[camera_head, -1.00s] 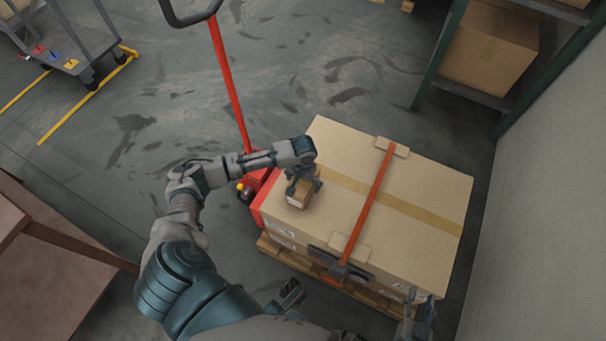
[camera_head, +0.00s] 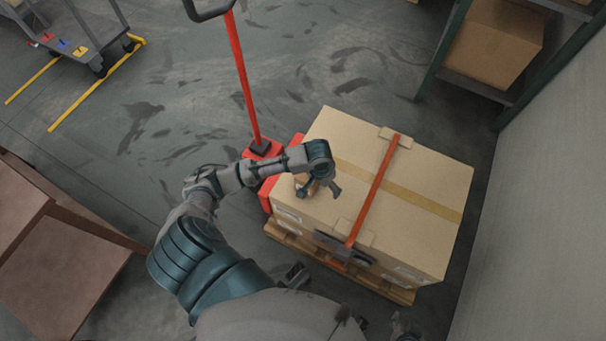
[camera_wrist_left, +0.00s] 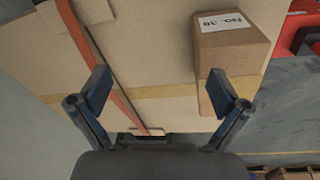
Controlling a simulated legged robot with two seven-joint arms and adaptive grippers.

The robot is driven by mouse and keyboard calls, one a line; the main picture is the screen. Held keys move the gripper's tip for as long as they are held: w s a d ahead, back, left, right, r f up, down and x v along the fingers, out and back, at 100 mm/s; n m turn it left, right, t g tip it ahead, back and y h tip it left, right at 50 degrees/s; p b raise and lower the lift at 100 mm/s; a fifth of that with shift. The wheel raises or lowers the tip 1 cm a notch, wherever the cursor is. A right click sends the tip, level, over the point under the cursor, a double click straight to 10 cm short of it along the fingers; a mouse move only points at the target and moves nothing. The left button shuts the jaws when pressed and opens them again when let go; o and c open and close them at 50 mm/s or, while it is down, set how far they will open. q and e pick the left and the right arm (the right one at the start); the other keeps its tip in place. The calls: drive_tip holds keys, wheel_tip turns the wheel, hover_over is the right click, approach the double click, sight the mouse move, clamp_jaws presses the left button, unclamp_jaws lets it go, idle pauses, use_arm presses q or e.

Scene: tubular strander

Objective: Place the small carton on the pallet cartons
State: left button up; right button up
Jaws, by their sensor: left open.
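The small brown carton (camera_head: 300,180), largely hidden behind my left gripper in the head view, rests on the large taped pallet carton (camera_head: 425,185), near its left edge. The left wrist view shows the small carton (camera_wrist_left: 232,55) clearly, with a white "No. 18" label. My left gripper (camera_head: 322,188) is beside it, over the large carton's top. In the left wrist view the left gripper's fingers (camera_wrist_left: 160,95) are spread with nothing between them; the right-hand finger is close to the small carton. Only a bit of what may be my right gripper (camera_head: 402,329) shows at the bottom edge.
An orange strap (camera_head: 375,190) crosses the large carton, which sits on a wooden pallet (camera_head: 395,291). A red pallet jack handle (camera_head: 243,80) rises behind. A shelf with a carton (camera_head: 493,45) stands at back right, brown boxes (camera_head: 65,275) at left. A grey cart (camera_head: 85,40) is far left.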

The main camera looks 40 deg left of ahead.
use_arm(q)
drive_tip(key=s+d+f+m+t+h, duration=0.2)
drive_tip(key=s+d+f+t, duration=0.1)
drive_tip(key=s+d, duration=0.7)
drive_tip(key=s+a+r+t+y, duration=0.1)
drive_tip(key=s+a+y, duration=0.1)
drive_tip(key=s+a, duration=0.2)
drive_tip(key=s, duration=0.3)
drive_tip(key=shift+s+a+r+t, duration=0.3)
drive_tip(key=shift+a+r+t, duration=0.05)
drive_tip(key=shift+a+t, duration=0.05)
